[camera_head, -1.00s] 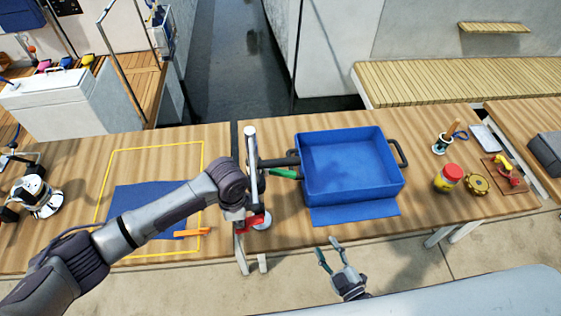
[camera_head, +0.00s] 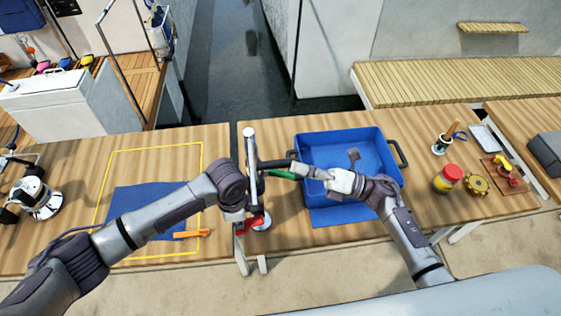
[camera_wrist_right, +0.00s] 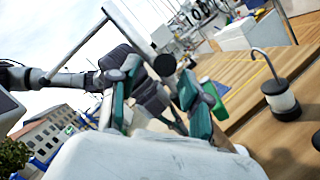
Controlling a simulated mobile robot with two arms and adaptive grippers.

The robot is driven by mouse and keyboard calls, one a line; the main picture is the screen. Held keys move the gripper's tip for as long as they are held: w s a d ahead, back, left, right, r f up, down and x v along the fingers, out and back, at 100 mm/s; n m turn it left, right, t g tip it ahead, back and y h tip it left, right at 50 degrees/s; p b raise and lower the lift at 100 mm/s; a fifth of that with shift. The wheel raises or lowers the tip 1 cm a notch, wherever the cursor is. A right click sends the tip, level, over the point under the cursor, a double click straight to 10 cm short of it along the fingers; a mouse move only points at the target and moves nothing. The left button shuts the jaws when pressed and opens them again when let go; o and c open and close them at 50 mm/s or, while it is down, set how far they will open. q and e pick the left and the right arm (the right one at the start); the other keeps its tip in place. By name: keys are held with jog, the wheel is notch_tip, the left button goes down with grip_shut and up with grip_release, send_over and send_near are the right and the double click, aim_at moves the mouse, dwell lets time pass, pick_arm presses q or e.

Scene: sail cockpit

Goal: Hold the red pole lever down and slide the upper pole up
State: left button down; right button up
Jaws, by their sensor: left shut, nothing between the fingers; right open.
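The grey pole (camera_head: 250,155) stands at the gap between the two wooden tables, and a dark bar with a dark end sticks out from it to the right. The red lever (camera_head: 252,223) is low on the pole. My left gripper (camera_head: 238,222) is shut at the lever, with nothing between its fingers; the wrist partly hides the contact. My right gripper (camera_head: 302,170) is open over the blue tub's left side, pointing left at the pole. In the right wrist view, the pole (camera_wrist_right: 78,48) and a dark round end (camera_wrist_right: 165,65) show beyond the open fingers (camera_wrist_right: 158,98).
The blue tub (camera_head: 392,177) with black handles stands right of the pole. A blue cloth (camera_head: 150,203) and orange tool (camera_head: 190,234) are on the left table. A red-lidded jar (camera_head: 447,178) is further right.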

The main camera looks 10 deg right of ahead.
aim_at(281, 163)
jog(key=shift+x, duration=2.4)
grip_shut()
